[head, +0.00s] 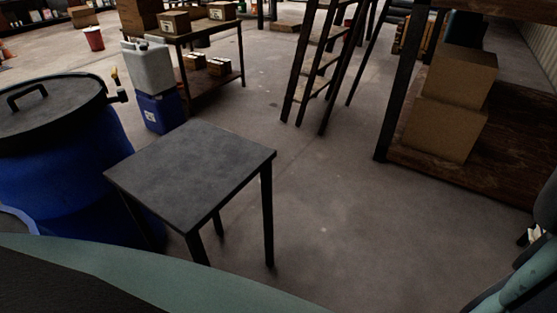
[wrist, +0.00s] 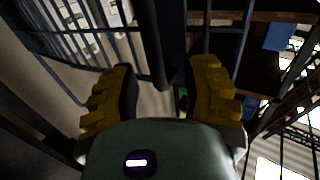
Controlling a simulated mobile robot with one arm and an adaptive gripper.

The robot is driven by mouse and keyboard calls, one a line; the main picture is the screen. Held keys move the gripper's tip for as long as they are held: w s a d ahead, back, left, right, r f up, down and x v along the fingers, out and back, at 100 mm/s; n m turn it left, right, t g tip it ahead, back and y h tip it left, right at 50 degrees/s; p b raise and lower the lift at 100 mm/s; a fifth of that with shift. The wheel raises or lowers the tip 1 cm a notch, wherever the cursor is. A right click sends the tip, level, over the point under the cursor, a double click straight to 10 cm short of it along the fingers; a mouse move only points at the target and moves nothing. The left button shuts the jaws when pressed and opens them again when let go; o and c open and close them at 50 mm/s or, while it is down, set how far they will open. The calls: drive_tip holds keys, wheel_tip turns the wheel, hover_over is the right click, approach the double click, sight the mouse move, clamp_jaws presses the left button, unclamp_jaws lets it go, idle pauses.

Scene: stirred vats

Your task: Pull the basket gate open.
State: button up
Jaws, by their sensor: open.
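In the wrist view, my gripper (wrist: 160,85) is open, its yellow-and-black fingers spread apart. A dark upright bar (wrist: 152,45) comes down from the top of the picture and ends in the gap between the fingers. I cannot tell whether it touches either one. Barred metalwork (wrist: 75,42) fills the upper left. Thinner dark bars (wrist: 207,30) stand to the right of the thick bar. I cannot tell which of these bars belong to the basket gate or how far the gate stands open. The head view shows no gate and no gripper fingers.
In the head view, a small dark table (head: 190,175) stands close in front, beside a blue vat (head: 60,165) with a black lid. A white canister (head: 150,67), a stepladder (head: 318,75) and a shelf with cardboard boxes (head: 440,135) stand farther off. Floor (head: 330,190) is clear between.

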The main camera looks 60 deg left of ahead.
drive_tip(key=shift+s+a, duration=0.25)
drive_tip(key=shift+s, duration=0.9)
drive_tip(key=shift+s+a, duration=0.2)
drive_tip(key=shift+s, duration=0.95)
drive_tip(key=shift+o, duration=0.2)
